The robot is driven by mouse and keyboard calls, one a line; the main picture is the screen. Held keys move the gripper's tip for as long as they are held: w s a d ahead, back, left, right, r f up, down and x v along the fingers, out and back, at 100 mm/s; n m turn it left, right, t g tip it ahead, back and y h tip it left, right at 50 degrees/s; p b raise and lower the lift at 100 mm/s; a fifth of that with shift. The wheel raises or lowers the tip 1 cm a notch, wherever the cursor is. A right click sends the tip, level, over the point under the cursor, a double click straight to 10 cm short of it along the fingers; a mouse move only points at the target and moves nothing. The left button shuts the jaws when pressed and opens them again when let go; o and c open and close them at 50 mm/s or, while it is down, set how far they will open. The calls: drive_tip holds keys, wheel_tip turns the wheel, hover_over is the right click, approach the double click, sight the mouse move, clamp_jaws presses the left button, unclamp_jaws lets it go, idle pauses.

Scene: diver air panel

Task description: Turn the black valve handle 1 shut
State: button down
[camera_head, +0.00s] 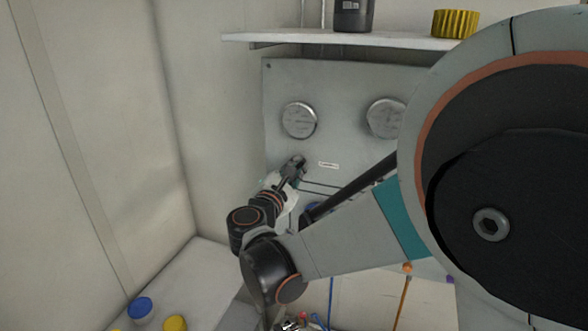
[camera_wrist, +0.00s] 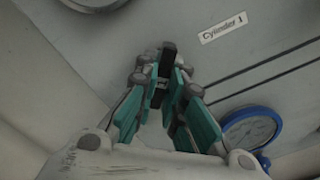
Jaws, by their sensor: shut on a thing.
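The black valve handle 1 (camera_wrist: 168,54) shows as a short dark bar between my fingertips in the wrist view, beside the "Cylinder 1" label (camera_wrist: 222,27). My gripper (camera_wrist: 162,88) is shut on it, with the teal finger pads on either side. The fingers hide much of the handle, so I cannot tell its angle for certain. In the head view my gripper (camera_head: 293,168) is against the grey panel (camera_head: 350,85), below the left round gauge, and the handle is mostly hidden there.
Two round silver gauges, left (camera_head: 298,120) and right (camera_head: 386,118), sit above on the panel. A blue-rimmed gauge (camera_wrist: 250,130) is close to the right of my fingers. A shelf (camera_head: 350,40) juts out above. A wall (camera_head: 200,120) stands close on the left.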

drive_tip(key=m+b, duration=0.1)
drive_tip(key=m, duration=0.3)
drive_tip(key=shift+m, duration=0.3)
drive_tip(key=m+b, duration=0.1)
drive_tip(key=m, duration=0.3)
drive_tip(key=shift+r+m, duration=0.15)
drive_tip(key=shift+m, duration=0.25)
drive_tip(key=c, duration=1.7)
unclamp_jaws()
drive_tip(key=shift+r, duration=0.1)
